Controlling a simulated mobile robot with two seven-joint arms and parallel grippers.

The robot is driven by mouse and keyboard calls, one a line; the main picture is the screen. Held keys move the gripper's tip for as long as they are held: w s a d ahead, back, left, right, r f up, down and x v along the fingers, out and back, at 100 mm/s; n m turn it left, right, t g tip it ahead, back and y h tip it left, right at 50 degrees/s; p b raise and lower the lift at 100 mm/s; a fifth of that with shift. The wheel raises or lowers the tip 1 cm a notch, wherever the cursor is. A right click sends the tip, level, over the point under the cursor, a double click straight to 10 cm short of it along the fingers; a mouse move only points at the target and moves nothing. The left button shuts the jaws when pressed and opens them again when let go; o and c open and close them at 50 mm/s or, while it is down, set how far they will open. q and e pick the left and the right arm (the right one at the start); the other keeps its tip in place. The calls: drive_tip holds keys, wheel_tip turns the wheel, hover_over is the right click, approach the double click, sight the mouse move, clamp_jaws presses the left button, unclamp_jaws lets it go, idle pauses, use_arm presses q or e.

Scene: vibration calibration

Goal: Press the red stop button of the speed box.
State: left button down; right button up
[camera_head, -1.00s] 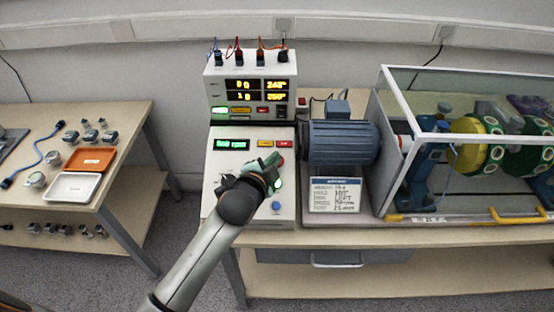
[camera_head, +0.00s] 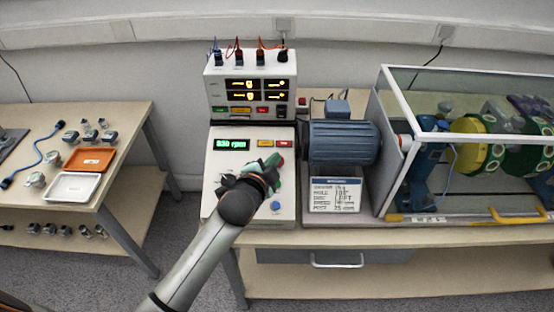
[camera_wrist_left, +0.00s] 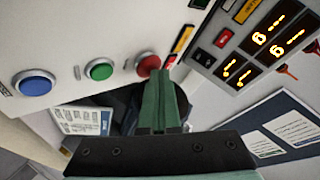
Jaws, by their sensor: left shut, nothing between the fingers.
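The speed box (camera_head: 212,178) is the white sloped console on the bench, with a green-lit rpm display (camera_head: 231,144). In the left wrist view its red stop button (camera_wrist_left: 148,65) sits in a row with a green button (camera_wrist_left: 100,70) and a blue button (camera_wrist_left: 35,83). My left gripper (camera_head: 276,163) is over the panel's right side, shut and empty. In the left wrist view its green fingertips (camera_wrist_left: 162,76) overlap the red button's edge; I cannot tell whether they touch it. In the head view my gripper hides the green button. My right gripper is not in view.
A meter box (camera_head: 214,92) with yellow readouts stands behind the speed box. A blue motor (camera_head: 342,142) and a label card (camera_head: 335,195) are to the right, beside a clear guarded rotor case (camera_head: 410,72). A side table (camera_head: 120,160) stands left.

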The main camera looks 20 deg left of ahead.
use_arm(q)
drive_tip(key=shift+s+r+p, duration=0.35)
drive_tip(key=shift+r+p, duration=0.35)
drive_tip(key=shift+p, duration=0.25)
drive_tip(key=r, duration=0.1)
drive_tip(key=s+r, duration=0.1)
drive_tip(key=r, duration=0.1)
drive_tip(key=s+r, duration=0.1)
drive_tip(key=shift+d+r, duration=0.25)
drive_tip(key=shift+d, duration=0.1)
drive_tip(key=shift+s+f, duration=0.1)
idle(0.4)
